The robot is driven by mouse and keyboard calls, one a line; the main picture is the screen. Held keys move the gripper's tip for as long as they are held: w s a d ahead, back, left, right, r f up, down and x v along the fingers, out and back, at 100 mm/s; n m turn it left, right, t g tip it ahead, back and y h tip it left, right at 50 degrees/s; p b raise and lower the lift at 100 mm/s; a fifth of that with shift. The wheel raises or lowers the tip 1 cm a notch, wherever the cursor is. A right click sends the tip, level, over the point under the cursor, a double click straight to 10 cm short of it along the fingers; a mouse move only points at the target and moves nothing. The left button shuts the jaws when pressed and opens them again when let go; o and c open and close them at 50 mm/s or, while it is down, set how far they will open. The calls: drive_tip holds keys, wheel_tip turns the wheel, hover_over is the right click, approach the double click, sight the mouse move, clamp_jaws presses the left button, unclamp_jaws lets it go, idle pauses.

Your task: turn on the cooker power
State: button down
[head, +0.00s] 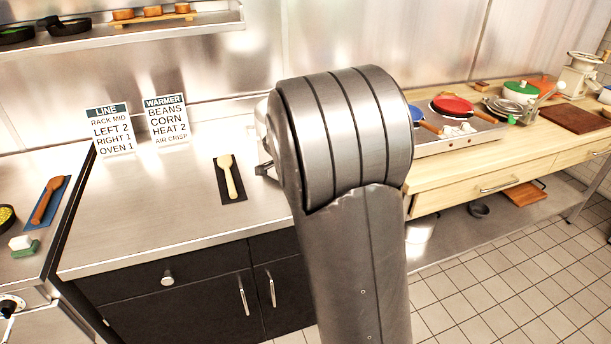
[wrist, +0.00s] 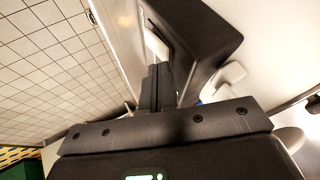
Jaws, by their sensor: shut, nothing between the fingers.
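A steel hob (head: 455,141) with a blue-rimmed pan and a red pan (head: 453,105) sits on the wooden counter at the right in the head view. A steel unit with a round dark knob (head: 11,305) shows at the lower left edge. I cannot tell which of these is the cooker, and I make out no power switch. My gripper is mostly hidden behind my arm in the head view; a small part shows left of the arm, above the steel counter. In the wrist view the dark fingers of my gripper (wrist: 158,85) are together and empty.
A wooden spoon on a dark mat (head: 231,178) lies on the steel counter (head: 160,225), near my arm. Two signs, LINE (head: 111,130) and WARMER (head: 166,118), stand at the back. Tiled floor (head: 500,280) is open at the lower right.

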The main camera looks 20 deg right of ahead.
idle(0.3)
drive_tip(key=s+d+v, duration=0.1)
drive_tip(key=v, duration=1.1)
drive_tip(key=shift+s+f, duration=0.1)
drive_tip(key=shift+s, duration=0.05)
drive_tip(key=s+a+n+y, duration=0.2)
drive_tip(key=s+n, duration=0.6)
drive_tip(key=s, duration=0.5)
drive_tip(key=s+a+n+y, duration=0.3)
drive_tip(key=s+n, duration=0.5)
drive_tip(key=s, duration=0.6)
drive_tip(key=shift+s+a, duration=0.15)
drive_tip(key=shift+a, duration=0.7)
